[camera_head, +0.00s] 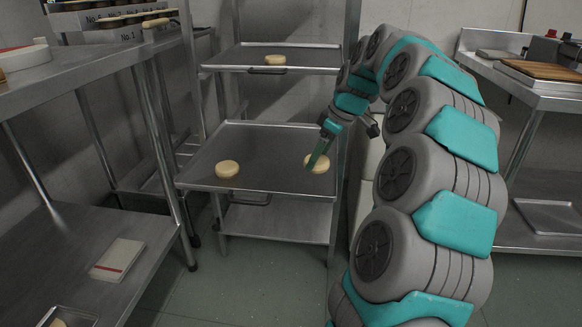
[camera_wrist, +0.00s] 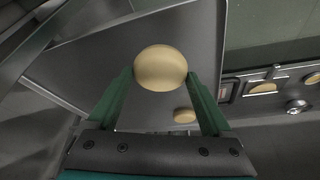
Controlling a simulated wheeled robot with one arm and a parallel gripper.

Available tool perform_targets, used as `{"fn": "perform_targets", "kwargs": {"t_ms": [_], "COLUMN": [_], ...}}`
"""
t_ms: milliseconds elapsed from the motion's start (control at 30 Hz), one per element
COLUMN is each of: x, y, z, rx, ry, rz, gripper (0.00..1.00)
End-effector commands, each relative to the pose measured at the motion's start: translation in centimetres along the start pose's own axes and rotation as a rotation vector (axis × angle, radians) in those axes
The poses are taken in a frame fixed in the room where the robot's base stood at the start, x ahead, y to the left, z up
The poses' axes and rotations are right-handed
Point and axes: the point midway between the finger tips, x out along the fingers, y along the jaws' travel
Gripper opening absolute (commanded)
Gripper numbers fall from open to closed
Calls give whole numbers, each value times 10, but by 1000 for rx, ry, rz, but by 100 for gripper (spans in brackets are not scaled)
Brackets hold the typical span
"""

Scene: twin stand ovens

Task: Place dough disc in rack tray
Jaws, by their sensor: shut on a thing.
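A pale round dough disc (camera_head: 317,163) is at the right side of the middle rack tray (camera_head: 265,140). My gripper (camera_head: 316,160) is over that spot, its green fingers pointing down. In the wrist view the dough disc (camera_wrist: 160,68) sits between the two fingertips of my gripper (camera_wrist: 160,80), which are shut on it. The disc is over the tray (camera_wrist: 110,60); I cannot tell whether it touches the surface. A second dough disc (camera_head: 228,169) lies at the tray's front left, apart from the gripper. In the wrist view another disc (camera_wrist: 184,115) shows below the held one.
The upper rack tray (camera_head: 310,56) holds one dough disc (camera_head: 275,60). A steel table (camera_head: 70,75) stands at the left, with a white box (camera_head: 118,258) on its lower shelf. A counter with a wooden board (camera_head: 545,72) stands at the right. The floor (camera_head: 270,285) ahead of the rack is clear.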

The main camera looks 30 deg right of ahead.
Motion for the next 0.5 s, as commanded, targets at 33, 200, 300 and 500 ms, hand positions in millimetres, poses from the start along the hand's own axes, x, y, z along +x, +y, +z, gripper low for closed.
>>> {"fn": "perform_targets", "kwargs": {"t_ms": [33,200,300,500], "x": [6,19,23,28], "y": [-5,-16,-18,-22], "z": [-10,-35,-42,-52], "rx": [-2,-1,1,1], "ry": [-2,-2,0,1], "rz": [-3,-2,0,0], "gripper": [24,24,24,24]}}
